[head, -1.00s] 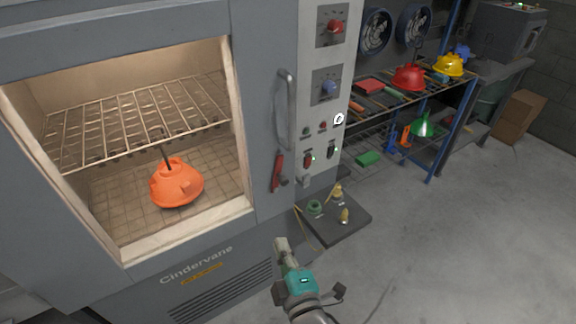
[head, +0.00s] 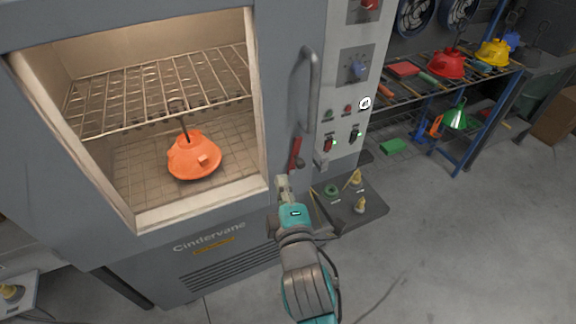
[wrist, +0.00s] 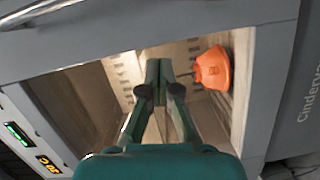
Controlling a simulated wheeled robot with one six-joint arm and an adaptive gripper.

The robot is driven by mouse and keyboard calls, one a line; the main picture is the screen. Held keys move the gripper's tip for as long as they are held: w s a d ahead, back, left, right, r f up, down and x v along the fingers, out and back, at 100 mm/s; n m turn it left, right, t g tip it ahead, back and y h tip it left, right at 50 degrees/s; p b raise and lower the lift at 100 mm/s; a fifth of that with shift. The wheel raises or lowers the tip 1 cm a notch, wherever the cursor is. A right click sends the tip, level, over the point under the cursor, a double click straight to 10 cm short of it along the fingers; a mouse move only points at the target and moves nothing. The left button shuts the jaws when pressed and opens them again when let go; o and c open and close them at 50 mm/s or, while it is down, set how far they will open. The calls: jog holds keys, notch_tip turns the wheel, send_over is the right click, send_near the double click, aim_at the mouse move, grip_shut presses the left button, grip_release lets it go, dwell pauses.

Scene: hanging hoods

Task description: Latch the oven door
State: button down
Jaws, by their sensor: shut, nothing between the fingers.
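The oven door (head: 277,120) is grey, with a big window and a vertical bar handle (head: 307,90) on its right side. It looks shut or nearly shut; I cannot tell whether it is flush. A red latch lever (head: 296,153) stands steeply below the handle, beside a small grey catch (head: 321,161) on the control panel. My gripper (head: 283,181) is shut and empty, just below and left of the red lever, apparently apart from it. In the wrist view my closed fingertips (wrist: 158,68) show before the door window; the lever is not visible there.
An orange hood (head: 193,156) hangs inside the oven below a wire rack (head: 150,92). A dark tray (head: 370,208) with small parts juts out right of my gripper. A shelf with coloured hoods (head: 446,63) stands at the right.

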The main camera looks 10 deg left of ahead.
aim_at(289, 144)
jog(key=x, duration=0.8)
jog(key=shift+w+a, duration=0.15)
jog(key=shift+w, duration=0.25)
jog(key=shift+w+d+f, duration=0.25)
jog(key=shift+w+d, duration=0.85)
jog(key=shift+w+d+f, duration=0.1)
jog(key=shift+w+d, duration=0.15)
jog(key=shift+d, duration=0.15)
jog(key=shift+w+d, duration=0.1)
jog(key=shift+d, duration=0.05)
